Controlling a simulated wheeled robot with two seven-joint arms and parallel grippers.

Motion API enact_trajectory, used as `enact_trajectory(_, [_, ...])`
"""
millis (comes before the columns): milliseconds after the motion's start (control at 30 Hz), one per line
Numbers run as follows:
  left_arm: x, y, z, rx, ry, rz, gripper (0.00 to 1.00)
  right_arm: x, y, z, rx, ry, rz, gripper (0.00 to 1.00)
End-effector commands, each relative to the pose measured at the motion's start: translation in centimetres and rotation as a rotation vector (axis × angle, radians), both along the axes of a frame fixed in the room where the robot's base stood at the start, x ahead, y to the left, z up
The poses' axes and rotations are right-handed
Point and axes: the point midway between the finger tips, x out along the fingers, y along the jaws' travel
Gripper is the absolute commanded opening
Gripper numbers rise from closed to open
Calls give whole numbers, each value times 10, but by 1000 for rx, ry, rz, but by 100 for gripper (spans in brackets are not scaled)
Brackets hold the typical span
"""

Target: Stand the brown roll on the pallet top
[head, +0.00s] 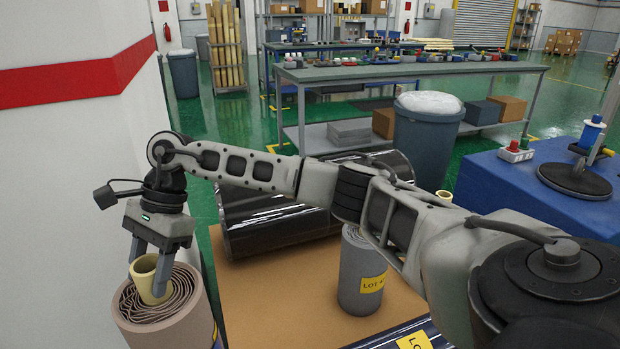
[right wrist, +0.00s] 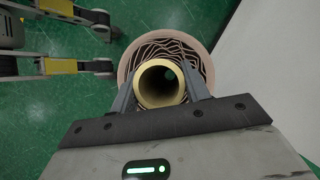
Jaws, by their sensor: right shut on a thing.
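The brown roll (head: 172,323) is upright at the lower left of the head view, with a pale yellow core tube (head: 146,270) rising from its wound top. My right gripper (head: 150,262) is shut on this core tube, one finger on each side. The right wrist view shows the tube (right wrist: 160,84) between the fingers and the roll's brown rim (right wrist: 200,58) around it. The roll is beside the left edge of the tan pallet top (head: 262,305), with green floor around it in the wrist view. Its bottom is hidden. My left gripper is not in view.
A grey roll (head: 360,275) stands on the pallet top, and a black wrapped roll (head: 270,220) lies behind it. Another dark wrapped roll (head: 385,340) lies at the front. The front left of the pallet top is clear. A white wall (head: 75,180) is close on the left.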

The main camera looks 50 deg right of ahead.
Motion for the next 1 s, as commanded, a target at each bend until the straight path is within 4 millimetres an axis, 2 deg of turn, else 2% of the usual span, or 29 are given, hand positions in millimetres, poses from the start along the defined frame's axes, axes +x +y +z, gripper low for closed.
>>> enact_trajectory(200, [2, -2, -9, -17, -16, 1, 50, 28, -58, -9, 2, -4, -466, 0])
enact_trajectory(500, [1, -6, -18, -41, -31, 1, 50, 53, -149, -9, 4, -8, -1098, 0])
enact_trajectory(800, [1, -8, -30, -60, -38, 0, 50, 57, -231, -12, 4, -6, -1617, 0])
enact_trajectory(1000, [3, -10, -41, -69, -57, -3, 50, 53, -271, -26, 4, -3, -1867, 0])
